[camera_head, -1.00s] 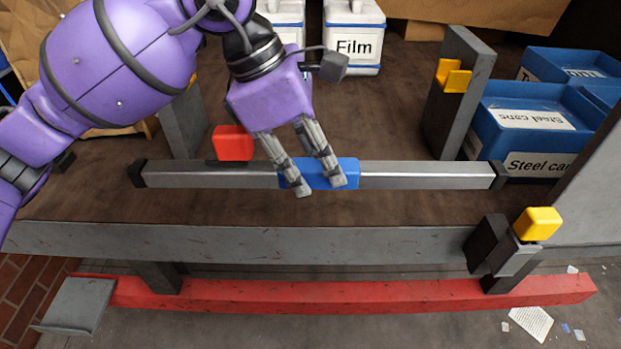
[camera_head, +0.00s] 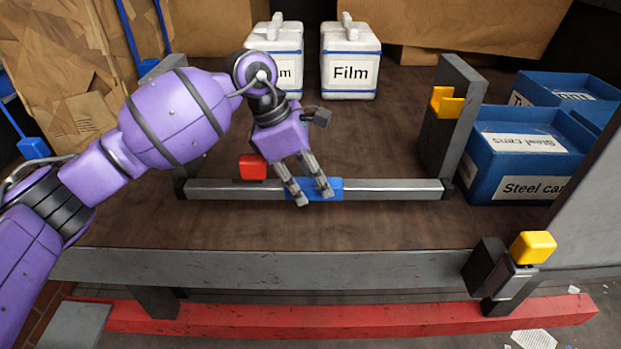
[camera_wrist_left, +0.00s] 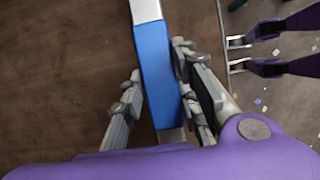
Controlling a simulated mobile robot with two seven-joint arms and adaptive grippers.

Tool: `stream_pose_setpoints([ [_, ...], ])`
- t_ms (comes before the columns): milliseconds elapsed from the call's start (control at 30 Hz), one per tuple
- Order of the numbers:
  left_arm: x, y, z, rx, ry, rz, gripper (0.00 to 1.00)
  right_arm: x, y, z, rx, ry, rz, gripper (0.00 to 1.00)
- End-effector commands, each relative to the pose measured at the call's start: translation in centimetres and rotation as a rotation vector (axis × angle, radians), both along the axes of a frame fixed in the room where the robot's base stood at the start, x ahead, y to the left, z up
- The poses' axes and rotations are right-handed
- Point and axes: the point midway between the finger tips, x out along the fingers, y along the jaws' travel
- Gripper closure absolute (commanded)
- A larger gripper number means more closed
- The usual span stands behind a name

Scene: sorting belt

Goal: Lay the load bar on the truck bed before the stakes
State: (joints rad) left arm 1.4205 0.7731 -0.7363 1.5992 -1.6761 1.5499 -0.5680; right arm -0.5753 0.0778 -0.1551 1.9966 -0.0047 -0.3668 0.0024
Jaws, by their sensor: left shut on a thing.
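The load bar (camera_head: 390,188) is a long grey bar with black ends and a blue middle grip (camera_head: 328,189). A red block (camera_head: 253,167) sits at its back edge, left of the grip. My left gripper (camera_head: 304,192) is shut on the blue grip from above; its fingers flank the blue part (camera_wrist_left: 155,75) in the left wrist view. The bar lies level across the brown truck bed (camera_head: 300,232), at or just above it; contact is unclear. Its right end is close to the foot of the right stake (camera_head: 452,120). The left stake (camera_head: 160,68) is partly hidden by my arm.
A yellow-topped post (camera_head: 533,248) stands at the bed's front right edge. Blue steel-can bins (camera_head: 512,180) are right of the right stake. White film boxes (camera_head: 350,85) stand at the back. Bare bed lies before the bar.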

Motion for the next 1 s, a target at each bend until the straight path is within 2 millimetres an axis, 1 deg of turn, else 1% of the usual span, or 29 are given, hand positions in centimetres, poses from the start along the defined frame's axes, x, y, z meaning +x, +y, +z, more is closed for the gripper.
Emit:
stream_pose_setpoints([
  [33, 0.3, -0.1, -0.3, -0.004, -0.002, 0.001, 1.0, 0.2, 0.0, 0.1, 0.001, -0.004, 0.001, 1.0],
  [100, 0.3, 0.0, -1.3, -0.003, -0.001, 0.002, 1.0, 0.4, 0.1, 0.3, 0.0, -0.008, 0.002, 1.0],
  [233, 0.3, 0.0, -2.7, -0.004, -0.003, 0.0, 1.0, 0.9, 0.2, 0.5, 0.002, -0.016, 0.003, 1.0],
  [533, 0.3, -0.1, -3.0, -0.004, -0.005, 0.0, 1.0, 1.1, 0.2, 0.5, 0.003, -0.02, 0.004, 1.0],
  [1000, 0.3, 0.0, -4.2, -0.003, -0.004, 0.001, 1.0, -0.3, 0.0, -0.3, 0.0, 0.005, 0.001, 1.0],
])
